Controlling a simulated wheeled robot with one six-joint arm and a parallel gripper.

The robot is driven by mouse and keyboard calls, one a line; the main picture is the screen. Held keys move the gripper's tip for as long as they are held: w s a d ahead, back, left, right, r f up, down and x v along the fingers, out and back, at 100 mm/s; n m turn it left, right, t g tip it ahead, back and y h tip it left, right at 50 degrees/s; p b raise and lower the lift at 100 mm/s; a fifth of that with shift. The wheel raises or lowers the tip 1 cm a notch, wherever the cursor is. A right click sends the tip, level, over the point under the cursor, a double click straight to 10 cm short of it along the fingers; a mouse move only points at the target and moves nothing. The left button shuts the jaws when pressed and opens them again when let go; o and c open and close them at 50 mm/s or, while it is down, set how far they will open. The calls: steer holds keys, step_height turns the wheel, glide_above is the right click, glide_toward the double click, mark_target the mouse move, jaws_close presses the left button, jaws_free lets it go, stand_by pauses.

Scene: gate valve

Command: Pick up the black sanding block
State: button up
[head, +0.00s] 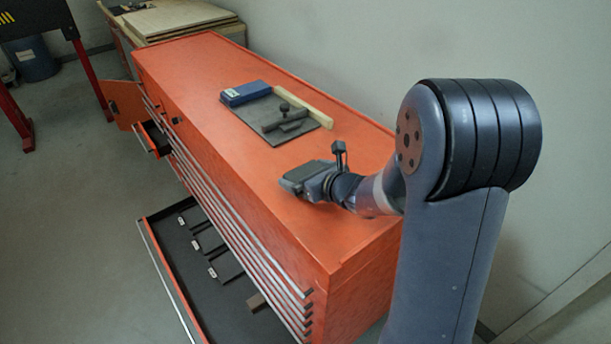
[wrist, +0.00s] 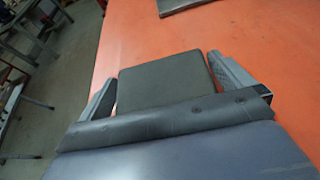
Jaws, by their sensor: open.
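In the wrist view, the black sanding block (wrist: 165,82) shows as a flat dark grey slab above the orange cabinet top. My gripper (head: 298,180) is low over the near part of that top in the head view. Its jaws are open, with one finger on each side of the block in the wrist view (wrist: 163,68). A narrow orange gap shows by the right finger, and the left finger is close to the block's edge. The block's near end is hidden behind my gripper body. In the head view my gripper largely covers the block.
Farther along the orange cabinet top (head: 200,82) lies a dark mat (head: 252,117) with a dark knobbed tool (head: 288,120), a blue block (head: 245,92) and a pale wooden bar (head: 305,107). A lower drawer (head: 185,272) stands open at the left. The top around my gripper is clear.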

steer(key=shift+w+a, duration=0.1)
steer(key=shift+w, duration=0.05)
steer(key=shift+c, duration=0.4)
steer(key=c, duration=0.7)
